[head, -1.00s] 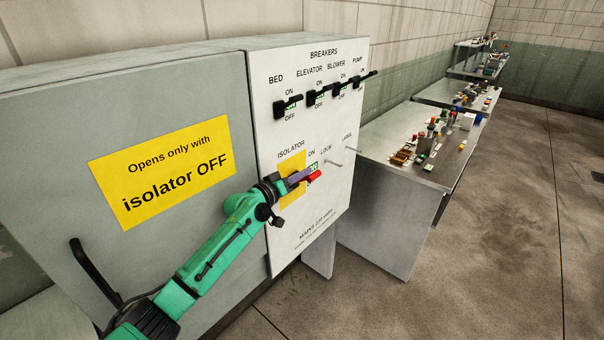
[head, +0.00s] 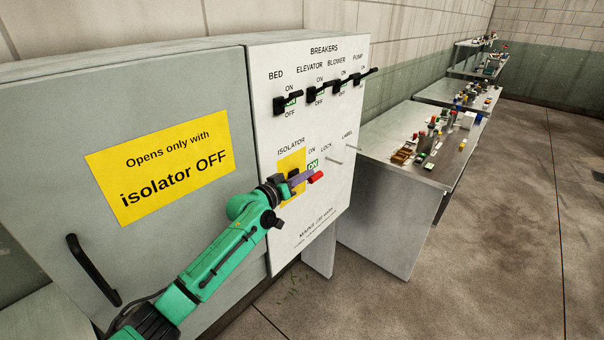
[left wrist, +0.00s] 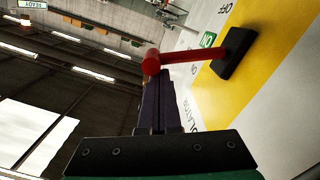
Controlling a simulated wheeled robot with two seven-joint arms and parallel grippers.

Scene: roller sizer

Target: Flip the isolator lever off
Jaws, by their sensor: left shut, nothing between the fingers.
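The isolator lever is a red handle (head: 316,177) sticking out from a dark base on a yellow patch (head: 291,163) of the white panel. A green ON window (head: 313,165) shows beside it. In the left wrist view the red lever (left wrist: 190,56) runs from its black base (left wrist: 233,53) to a round end at my fingertips. My left gripper (head: 305,178) is shut and empty, its fingers (left wrist: 160,95) together beside the lever's free end. I cannot tell whether they touch it. The gripper partly hides the lever and base in the head view. My right gripper is not in view.
Several black breaker levers (head: 315,93) stick out above the isolator. Thin lock and label pegs (head: 333,161) project to its right. A grey cabinet door with a yellow sign (head: 160,170) and black handle (head: 92,270) is at left. Cluttered benches (head: 385,150) stand at right.

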